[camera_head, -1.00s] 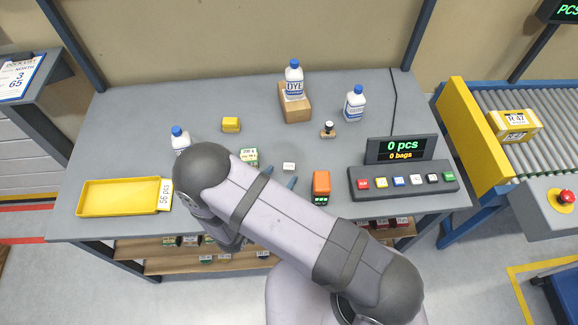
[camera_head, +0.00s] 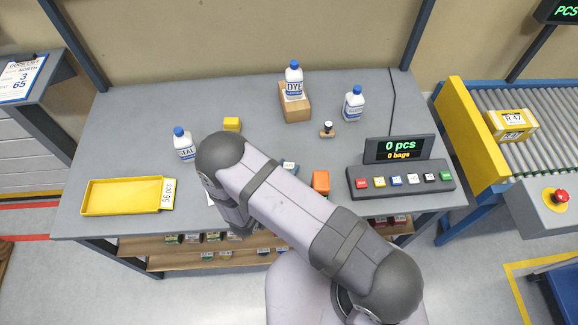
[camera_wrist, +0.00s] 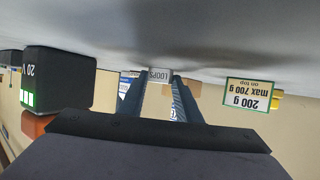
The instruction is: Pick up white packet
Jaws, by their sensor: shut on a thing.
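The white packet, labelled LOOPS (camera_wrist: 160,75), is between the tips of my gripper's two dark blue-grey fingers in the wrist view. My gripper (camera_wrist: 158,84) is shut on it. The packet is at the grey surface in that view; I cannot tell whether it is clear of it.
An orange device (camera_head: 321,182) stands close to the right of my gripper. A yellow tray (camera_head: 125,209), bottles and a button panel (camera_head: 400,184) are farther off.

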